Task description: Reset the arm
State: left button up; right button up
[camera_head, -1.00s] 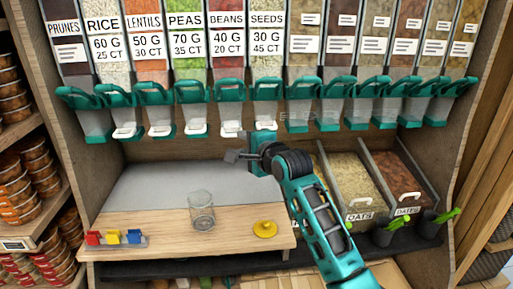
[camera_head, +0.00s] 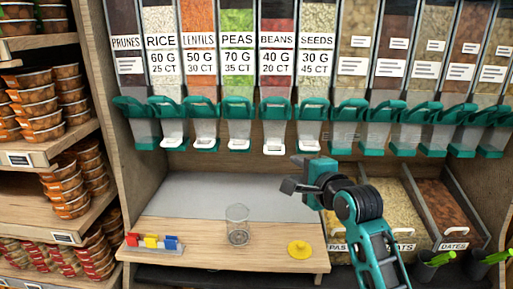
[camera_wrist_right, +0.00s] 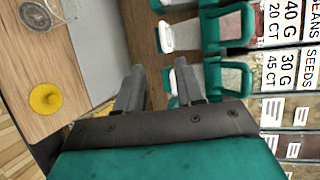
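My right gripper (camera_head: 290,187) is in front of the dispenser wall, above the right part of the wooden board. In the right wrist view its two grey fingers (camera_wrist_right: 158,88) are apart with nothing between them. My left gripper is in neither view. An empty clear glass jar (camera_head: 237,224) stands on the wooden board (camera_head: 200,258). A round yellow lid (camera_head: 299,249) lies to its right, and it also shows in the right wrist view (camera_wrist_right: 45,99).
Dispensers with teal spouts (camera_head: 238,110) line the wall, some with white tabs. Red, yellow and blue clips (camera_head: 152,241) sit at the board's left. Open bins (camera_head: 395,215) and plants (camera_head: 440,258) are at right. Shelves of orange-lidded tubs (camera_head: 45,118) stand at left.

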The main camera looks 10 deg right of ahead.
jog(key=s+a+f+n+g, duration=0.2)
jog(key=s+f+n, duration=0.8)
jog(key=s+f, duration=0.3)
jog(key=s+a+f+n+g, duration=0.2)
jog(key=s+f+n, duration=0.8)
jog(key=s+f, duration=0.3)
notch_tip(320, 180, down, 4)
jog(key=shift+s+a+r, duration=0.15)
jog(key=shift+s+a, duration=0.15)
jog(key=shift+a, duration=0.05)
